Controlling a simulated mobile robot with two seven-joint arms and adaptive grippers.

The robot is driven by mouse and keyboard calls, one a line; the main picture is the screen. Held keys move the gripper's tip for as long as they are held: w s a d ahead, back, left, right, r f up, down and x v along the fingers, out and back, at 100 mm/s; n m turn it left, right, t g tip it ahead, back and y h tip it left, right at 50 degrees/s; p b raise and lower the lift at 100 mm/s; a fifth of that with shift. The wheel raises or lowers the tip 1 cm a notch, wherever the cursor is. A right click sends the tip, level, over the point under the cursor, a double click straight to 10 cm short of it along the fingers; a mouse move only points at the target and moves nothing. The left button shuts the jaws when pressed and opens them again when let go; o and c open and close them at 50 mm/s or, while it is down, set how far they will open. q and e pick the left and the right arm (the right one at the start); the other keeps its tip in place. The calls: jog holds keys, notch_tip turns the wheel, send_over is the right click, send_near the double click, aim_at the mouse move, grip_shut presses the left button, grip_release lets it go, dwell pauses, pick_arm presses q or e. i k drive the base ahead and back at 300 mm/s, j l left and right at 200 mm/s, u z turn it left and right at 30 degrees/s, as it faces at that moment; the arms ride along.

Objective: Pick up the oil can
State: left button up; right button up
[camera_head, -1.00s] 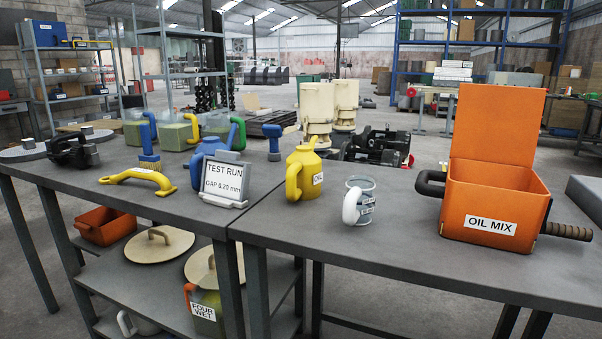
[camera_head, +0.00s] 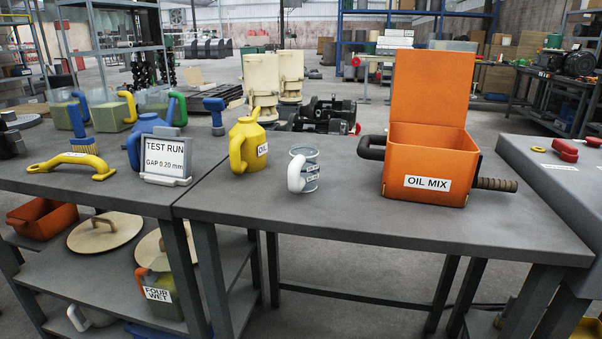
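The yellow oil can (camera_head: 248,143) stands upright on the grey table, near the left end of the right-hand table section. It has a spout at its top, a handle on its left side and a white label reading "OIL". Neither of my grippers is in view, and nothing touches the can from my side.
The "TEST RUN" sign (camera_head: 166,158) stands left of the can, with a blue can (camera_head: 134,150) behind it. The front of the grey table (camera_head: 300,220) is clear.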

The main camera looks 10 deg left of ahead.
aim_at(247, 147)
jog(key=i+j, duration=0.2)
jog(key=j, duration=0.2)
jog(key=i+j, duration=0.2)
jog(key=j, duration=0.2)
jog(key=i+j, duration=0.2)
jog(key=j, duration=0.15)
jog(key=i+j, duration=0.2)
jog(key=j, duration=0.2)
